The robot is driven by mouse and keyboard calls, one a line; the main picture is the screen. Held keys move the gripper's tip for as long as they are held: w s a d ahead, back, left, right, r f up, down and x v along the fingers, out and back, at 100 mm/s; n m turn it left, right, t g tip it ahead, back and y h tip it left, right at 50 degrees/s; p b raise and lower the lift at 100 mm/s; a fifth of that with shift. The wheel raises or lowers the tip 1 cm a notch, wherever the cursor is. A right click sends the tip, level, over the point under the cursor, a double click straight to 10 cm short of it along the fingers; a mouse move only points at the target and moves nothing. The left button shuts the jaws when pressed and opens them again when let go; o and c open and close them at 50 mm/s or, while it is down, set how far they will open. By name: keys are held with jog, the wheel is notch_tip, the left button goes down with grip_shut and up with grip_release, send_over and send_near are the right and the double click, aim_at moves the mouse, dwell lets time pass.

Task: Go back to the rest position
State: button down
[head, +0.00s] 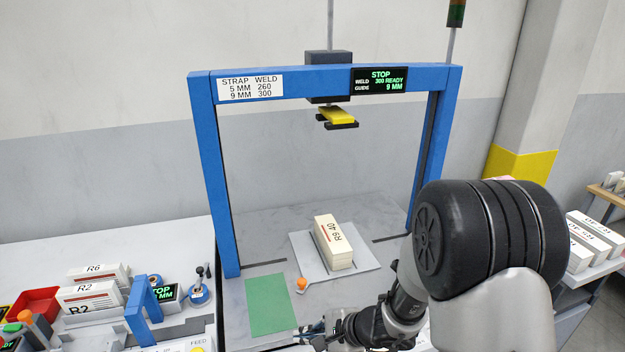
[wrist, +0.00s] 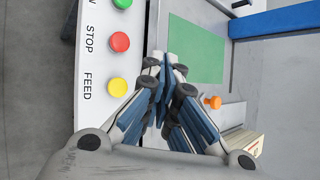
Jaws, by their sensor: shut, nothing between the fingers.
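My gripper (wrist: 168,62) is shut with nothing between its fingers. In the wrist view its fingertips meet above the machine's front panel, beside the green mat and the row of buttons. In the head view my gripper (head: 318,335) is at the bottom, low in front of the blue frame, partly cut off by the picture edge and partly hidden by my arm.
A blue strapping frame (head: 205,160) stands over a table with a labelled bundle (head: 332,242) on a grey plate. A green mat (head: 270,305) and an orange knob (head: 301,284) are near my gripper. Red (wrist: 119,41), green and yellow buttons line the panel. More bundles (head: 590,240) stand right.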

jog(key=s+r+n+g, duration=0.2)
jog(key=s+r+n, duration=0.8)
jog(key=r, duration=0.6)
jog(key=s+d+r+n+t+h, duration=0.1)
jog(key=s+d+r+n+h, duration=0.1)
jog(key=s+d, duration=0.5)
jog(key=s+d+r+n+h, duration=0.2)
jog(key=s+d+r+h, duration=0.2)
jog(key=s+d+h, duration=0.2)
jog(key=shift+s+d+n+t, duration=0.35)
jog(key=shift+s+d, duration=0.35)
jog(key=shift+d, duration=0.4)
